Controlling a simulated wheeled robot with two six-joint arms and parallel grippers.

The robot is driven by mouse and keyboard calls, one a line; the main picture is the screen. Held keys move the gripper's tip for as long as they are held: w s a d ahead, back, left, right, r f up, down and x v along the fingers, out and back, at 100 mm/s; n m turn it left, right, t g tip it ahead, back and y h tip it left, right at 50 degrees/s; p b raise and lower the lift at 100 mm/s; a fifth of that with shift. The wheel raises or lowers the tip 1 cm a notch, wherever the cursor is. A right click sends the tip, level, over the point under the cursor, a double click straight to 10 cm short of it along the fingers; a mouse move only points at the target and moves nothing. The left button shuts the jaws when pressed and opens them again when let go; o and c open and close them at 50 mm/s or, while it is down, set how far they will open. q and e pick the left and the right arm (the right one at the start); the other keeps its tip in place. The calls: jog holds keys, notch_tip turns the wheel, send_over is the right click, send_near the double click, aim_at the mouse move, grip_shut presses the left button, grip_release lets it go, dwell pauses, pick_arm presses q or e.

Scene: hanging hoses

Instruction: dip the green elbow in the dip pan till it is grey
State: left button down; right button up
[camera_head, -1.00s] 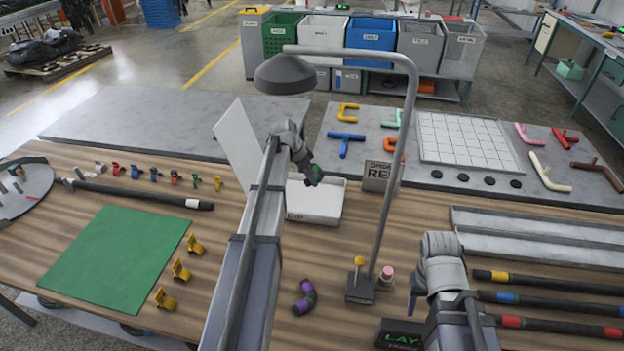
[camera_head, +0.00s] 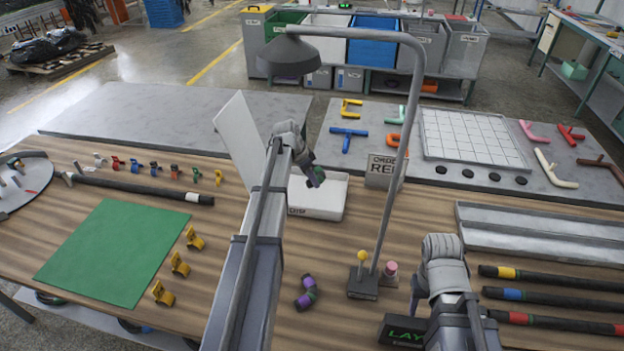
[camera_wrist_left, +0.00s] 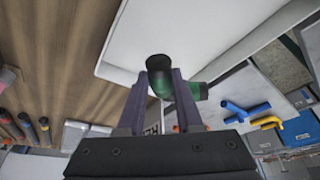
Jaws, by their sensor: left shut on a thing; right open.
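The green elbow (camera_wrist_left: 160,68) is in the jaws of my left gripper (camera_wrist_left: 161,88) in the left wrist view. One end looks near black and the other end green; the fingers hide part of it. In the head view my left gripper (camera_head: 315,177) is over the white dip pan (camera_head: 333,208), near its left side. The pan's pale surface also fills the top of the left wrist view (camera_wrist_left: 210,25). I cannot tell whether the elbow touches the dip. My right gripper (camera_head: 414,300) is open at the lower right, partly hidden by its arm.
A lamp stand (camera_head: 408,110) arches over the pan, its base (camera_head: 362,284) on the table. A white upright panel (camera_head: 237,137) stands left of the pan. A purple-and-black elbow (camera_head: 307,293) lies in front. A sign block (camera_head: 381,171) stands right of the pan.

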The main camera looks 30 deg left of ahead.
pick_arm(q)
jog(key=shift+f+b, duration=2.6)
jog(key=shift+f, duration=0.3)
pick_arm(e)
jog(key=shift+f, duration=2.9)
pick_arm(q)
jog(key=shift+s+a, duration=0.4)
jog(key=shift+a, duration=1.2)
jog(key=shift+s+a, duration=0.45)
jog(key=shift+a, duration=1.2)
jog(key=shift+s+a, duration=0.4)
jog(key=shift+a, duration=1.2)
jog(key=shift+d, duration=0.1)
jog(key=shift+w+d, duration=0.4)
jog(key=shift+d, duration=1.2)
jog(key=shift+w+d, duration=0.45)
jog(key=shift+d, duration=1.1)
jog(key=shift+w+d, duration=0.4)
jog(key=shift+d, duration=1.2)
jog(key=shift+s+a, duration=0.4)
jog(key=shift+a, duration=1.2)
jog(key=shift+s+a, duration=0.45)
jog(key=shift+a, duration=1.2)
jog(key=shift+s+a, duration=0.4)
jog(key=shift+a, duration=1.2)
